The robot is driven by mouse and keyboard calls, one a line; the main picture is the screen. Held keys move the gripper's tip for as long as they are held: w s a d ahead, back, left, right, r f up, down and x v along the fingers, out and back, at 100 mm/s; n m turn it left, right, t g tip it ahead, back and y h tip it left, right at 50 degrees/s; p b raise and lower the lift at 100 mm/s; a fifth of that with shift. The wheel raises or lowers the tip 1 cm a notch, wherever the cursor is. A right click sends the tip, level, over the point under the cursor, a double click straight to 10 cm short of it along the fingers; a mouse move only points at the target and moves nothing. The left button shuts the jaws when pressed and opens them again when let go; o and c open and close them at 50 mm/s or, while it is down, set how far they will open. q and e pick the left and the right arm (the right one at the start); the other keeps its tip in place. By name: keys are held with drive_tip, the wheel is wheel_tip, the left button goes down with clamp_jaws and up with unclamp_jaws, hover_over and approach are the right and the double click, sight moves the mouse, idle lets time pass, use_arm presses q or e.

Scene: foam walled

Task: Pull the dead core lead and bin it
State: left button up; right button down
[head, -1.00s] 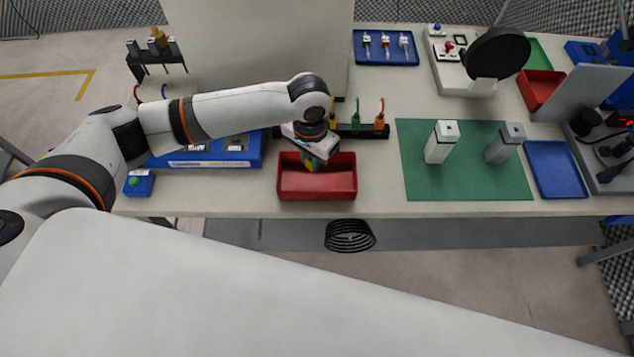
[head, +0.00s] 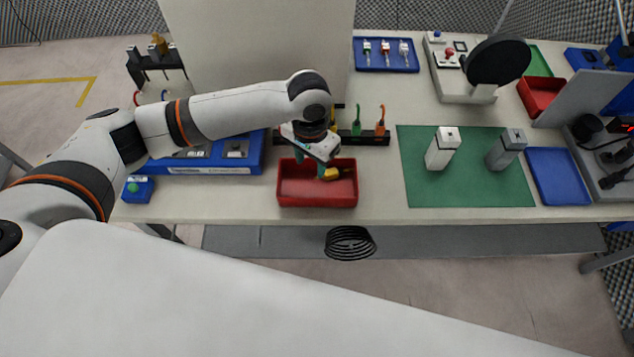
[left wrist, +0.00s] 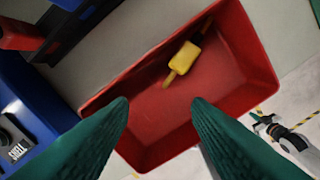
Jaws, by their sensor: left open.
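A yellow lead with a dark end (left wrist: 183,58) is inside the red bin (left wrist: 232,88), near its far wall. It is free of my fingers; I cannot tell whether it is at rest. In the head view the yellow lead (head: 331,174) shows just right of my left gripper (head: 317,167), over the red bin (head: 318,200). My left gripper's green fingers (left wrist: 160,103) are spread apart with nothing between them, above the bin. Green (head: 356,120) and orange (head: 380,122) leads stand upright in a black rack (head: 366,138) behind the bin.
A blue unit (head: 210,168) sits left of the bin. A green mat (head: 470,195) with two upright blocks lies to the right. A tall pale panel (head: 250,50) stands behind my left arm. The table's front edge is close to the bin.

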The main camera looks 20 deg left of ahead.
use_arm(q)
wheel_tip(320, 180, up, 10)
drive_tip(key=shift+b, duration=0.35)
idle(0.4)
